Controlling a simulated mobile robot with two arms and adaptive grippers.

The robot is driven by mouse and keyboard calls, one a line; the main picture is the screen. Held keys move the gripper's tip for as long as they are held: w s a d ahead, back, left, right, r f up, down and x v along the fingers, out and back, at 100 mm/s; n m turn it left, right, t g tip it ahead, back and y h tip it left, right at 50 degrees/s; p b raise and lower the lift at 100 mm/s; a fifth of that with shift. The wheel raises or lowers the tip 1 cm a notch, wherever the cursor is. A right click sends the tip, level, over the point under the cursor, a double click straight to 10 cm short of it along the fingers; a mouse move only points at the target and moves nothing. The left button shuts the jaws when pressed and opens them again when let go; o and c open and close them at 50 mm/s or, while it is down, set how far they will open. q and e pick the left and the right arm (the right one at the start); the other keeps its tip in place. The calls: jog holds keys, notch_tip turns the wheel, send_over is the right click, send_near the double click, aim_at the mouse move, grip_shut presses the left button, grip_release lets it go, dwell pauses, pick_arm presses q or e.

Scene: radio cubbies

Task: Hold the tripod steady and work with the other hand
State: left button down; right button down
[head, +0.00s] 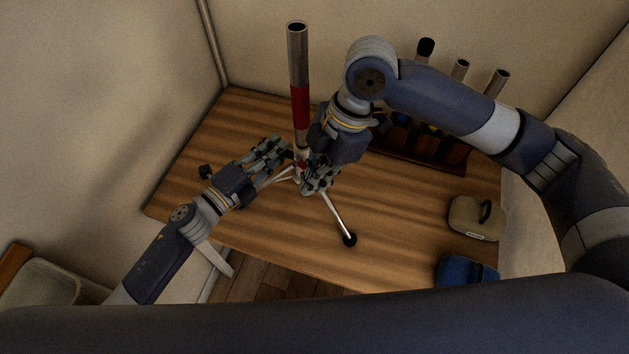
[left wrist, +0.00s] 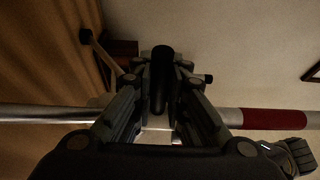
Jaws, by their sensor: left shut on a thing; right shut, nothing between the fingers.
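The tripod has an upright pole (head: 298,55) with a red band and thin legs (head: 338,217) spread on the wooden table (head: 400,235); one leg ends in a black foot. My left gripper (head: 281,152) comes in from the left and is shut on the tripod low down. In the left wrist view the silver pole (left wrist: 50,114) crosses behind the fingers, its red band (left wrist: 272,119) to the right, and a dark rounded part (left wrist: 161,75) shows between them. My right gripper (head: 317,183) is shut and empty beside the tripod's lower part, which it partly hides.
Behind my right arm, a dark rack (head: 440,158) holds several upright tubes (head: 498,83). A tan case (head: 475,222) and a blue case (head: 455,272) stand on the right. Walls close in behind and left. The front middle of the table is clear.

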pick_arm(q)
jog(key=shift+f, duration=0.25)
pick_arm(e)
jog(key=v, duration=0.8)
jog(key=shift+w+r, duration=0.3)
jog(key=shift+w, duration=0.1)
jog(key=shift+a, duration=0.1)
jog(key=s+a+f+n+g, duration=0.1)
jog(key=s+a+f+n, duration=0.25)
jog(key=a+f, duration=0.45)
jog(key=shift+h, duration=0.3)
jog(key=shift+w+d+f, duration=0.2)
jog(key=shift+w+d, duration=0.25)
jog(key=shift+d, duration=0.3)
jog(key=shift+w+d+f, duration=0.25)
jog(key=shift+w+d, duration=0.25)
jog(key=shift+d, duration=0.25)
jog(key=shift+w+d+f, duration=0.2)
jog(key=shift+w+d, duration=0.25)
jog(key=shift+d, duration=0.35)
